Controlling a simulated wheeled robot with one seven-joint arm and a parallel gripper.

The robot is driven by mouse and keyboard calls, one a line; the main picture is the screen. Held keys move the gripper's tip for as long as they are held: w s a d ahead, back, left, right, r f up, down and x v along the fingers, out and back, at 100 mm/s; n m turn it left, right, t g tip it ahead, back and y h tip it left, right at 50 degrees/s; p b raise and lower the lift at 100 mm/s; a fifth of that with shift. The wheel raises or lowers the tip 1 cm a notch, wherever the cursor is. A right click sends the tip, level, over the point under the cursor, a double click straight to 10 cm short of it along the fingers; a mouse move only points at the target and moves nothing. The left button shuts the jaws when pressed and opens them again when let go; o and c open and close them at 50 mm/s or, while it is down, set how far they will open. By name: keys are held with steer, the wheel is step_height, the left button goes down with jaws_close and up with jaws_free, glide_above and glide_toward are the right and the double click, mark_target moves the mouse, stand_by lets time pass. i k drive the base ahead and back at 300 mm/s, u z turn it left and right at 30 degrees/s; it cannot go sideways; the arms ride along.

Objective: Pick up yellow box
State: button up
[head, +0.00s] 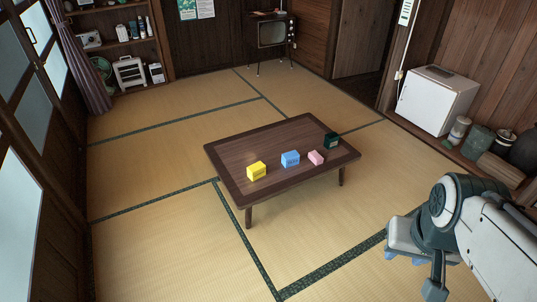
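A yellow box (257,171) sits on the near left part of a low dark wooden table (262,142). A blue box (290,159), a pink box (316,157) and a dark green box (332,140) stand to its right on the same table. My gripper (412,272) is at the lower right, over the tatami and well apart from the table. Its blue fingertips are partly hidden behind my arm, so I cannot tell whether it is open or shut.
The tatami floor (160,160) around the table is clear. A small white fridge (437,98) and several jars line the right wall. A television (272,33) on legs and a shelf (115,45) stand at the back. A curtain and glass doors are on the left.

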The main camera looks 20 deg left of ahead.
mark_target(255, 171)
steer(key=u, duration=0.2)
steer(key=i, duration=0.3)
steer(key=u, duration=0.95)
steer(key=i, duration=2.3)
steer(key=z, duration=0.75)
